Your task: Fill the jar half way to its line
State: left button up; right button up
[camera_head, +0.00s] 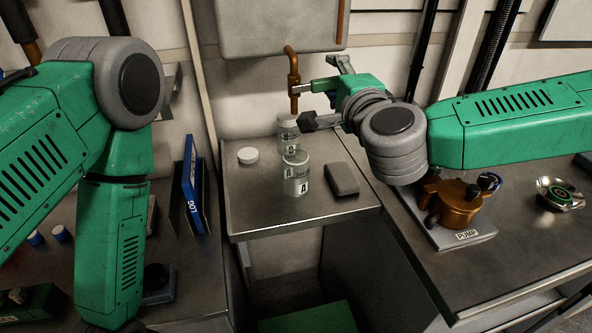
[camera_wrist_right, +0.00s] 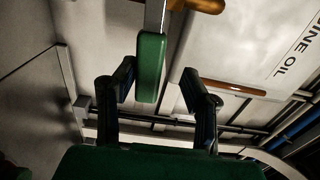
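A clear jar marked B (camera_head: 288,133) stands under a copper spout (camera_head: 292,65). A second clear jar marked A (camera_head: 296,176) stands in front of it. I cannot make out the level or fill line in either jar. A valve lever has a silver stem and a green handle (camera_head: 350,84). My right gripper (camera_head: 322,92) is at this handle with its fingers spread on either side. In the right wrist view, the green handle (camera_wrist_right: 150,68) lies between the open fingers (camera_wrist_right: 158,98), with gaps on both sides. My left arm shows at left, but its gripper is out of view.
The jars share a metal shelf (camera_head: 245,210) with a white lid (camera_head: 248,155) and a grey block (camera_head: 342,179). A pump (camera_head: 460,205) stands on the right bench. A blue log book (camera_head: 192,180) stands at left. A tank with an OIL label (camera_wrist_right: 270,45) shows in the wrist view.

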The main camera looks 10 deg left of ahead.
jog(key=shift+r+p, duration=0.7)
jog(key=shift+r, duration=0.5)
jog(key=shift+f+b, duration=1.9)
jog(key=shift+f, duration=0.65)
jog(key=shift+r, duration=0.2)
jog(key=shift+r+p, duration=1.9)
jog(key=shift+r, duration=0.5)
jog(key=shift+f, duration=0.1)
dwell(1.6)
